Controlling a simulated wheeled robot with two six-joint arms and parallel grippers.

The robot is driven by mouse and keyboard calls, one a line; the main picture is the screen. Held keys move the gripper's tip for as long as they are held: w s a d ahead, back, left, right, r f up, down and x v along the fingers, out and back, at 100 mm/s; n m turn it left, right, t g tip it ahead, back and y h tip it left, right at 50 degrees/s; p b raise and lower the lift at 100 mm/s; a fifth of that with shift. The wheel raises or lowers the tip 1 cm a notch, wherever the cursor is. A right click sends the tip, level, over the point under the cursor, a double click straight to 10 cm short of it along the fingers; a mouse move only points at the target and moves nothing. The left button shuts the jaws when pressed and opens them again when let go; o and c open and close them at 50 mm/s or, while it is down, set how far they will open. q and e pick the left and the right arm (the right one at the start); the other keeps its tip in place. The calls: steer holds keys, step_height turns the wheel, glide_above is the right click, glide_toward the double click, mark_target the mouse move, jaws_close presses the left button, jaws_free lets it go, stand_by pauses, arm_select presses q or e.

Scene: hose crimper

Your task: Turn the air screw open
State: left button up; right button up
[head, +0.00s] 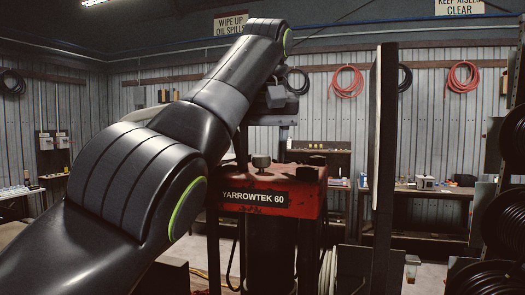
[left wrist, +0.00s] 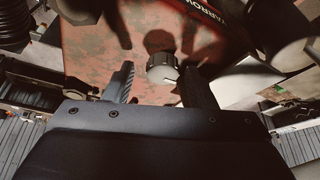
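The red machine (head: 290,185) labelled YARROWTEK 60 stands in the middle of the head view. A small round knob (head: 261,161) sits on its top near the front edge. In the left wrist view a round grey knob (left wrist: 162,68) with a pale mark, seemingly the air screw, stands on the worn red top (left wrist: 95,45). My left gripper (left wrist: 160,75) is open, with one finger on each side of this knob and visible gaps to it. In the head view my left gripper (head: 283,140) is small, dark and partly hidden by my arm. My right gripper is not in view.
A tall dark upright panel (head: 384,140) stands right of the machine. Black hose coils (head: 497,210) fill a rack at the far right. A workbench (head: 435,188) runs along the back wall, where red hoses (head: 346,82) hang. My left arm covers much of the left side.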

arm_select(q)
steer(key=shift+a, duration=0.15)
steer(key=c, duration=0.9)
